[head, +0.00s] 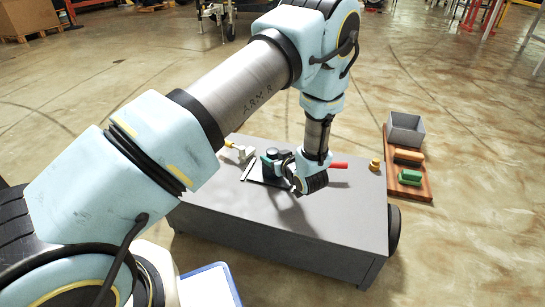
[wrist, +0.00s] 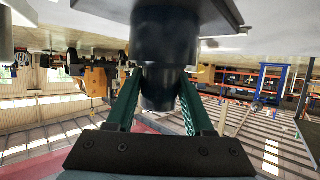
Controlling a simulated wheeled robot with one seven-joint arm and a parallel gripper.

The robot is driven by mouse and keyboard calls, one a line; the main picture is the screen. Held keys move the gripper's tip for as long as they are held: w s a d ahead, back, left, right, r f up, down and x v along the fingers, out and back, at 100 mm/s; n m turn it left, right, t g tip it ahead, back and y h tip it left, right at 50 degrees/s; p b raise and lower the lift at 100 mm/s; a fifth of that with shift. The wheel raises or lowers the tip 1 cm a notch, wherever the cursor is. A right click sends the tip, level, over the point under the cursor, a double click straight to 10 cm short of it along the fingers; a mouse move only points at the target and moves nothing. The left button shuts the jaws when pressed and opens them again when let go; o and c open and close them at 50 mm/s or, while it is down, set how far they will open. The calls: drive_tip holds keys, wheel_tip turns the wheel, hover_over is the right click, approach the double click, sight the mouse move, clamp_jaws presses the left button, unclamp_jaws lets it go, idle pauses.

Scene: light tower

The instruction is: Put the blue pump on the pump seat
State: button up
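The blue pump looks like a very dark cylinder in the wrist view (wrist: 165,45), with a wide part and a narrower end. Its narrower end is between the two green fingers of my gripper (wrist: 163,85), which appear shut on it from both sides. In the head view the pump (head: 271,154) shows as a small dark top beside my gripper (head: 272,160), low over the grey table. A dark plate with pale strips (head: 256,173) lies under it, possibly the pump seat. My wrist hides much of this area, and I cannot tell whether the pump touches the plate.
The grey table (head: 330,215) holds a yellow-handled valve (head: 240,151) at left, a red handle (head: 339,165) and a yellow knob (head: 374,164) at right. A wooden tray (head: 422,189) with a grey bin (head: 405,129) and coloured blocks lies beyond. The table's front is clear.

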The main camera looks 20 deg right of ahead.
drive_tip(key=o, duration=0.4)
drive_tip(key=shift+s+r, duration=0.1)
drive_tip(key=shift+r, duration=0.15)
drive_tip(key=p+v, duration=0.3)
drive_tip(key=v, duration=0.8)
drive_tip(key=shift+s+r, duration=0.15)
drive_tip(key=shift+s, duration=0.2)
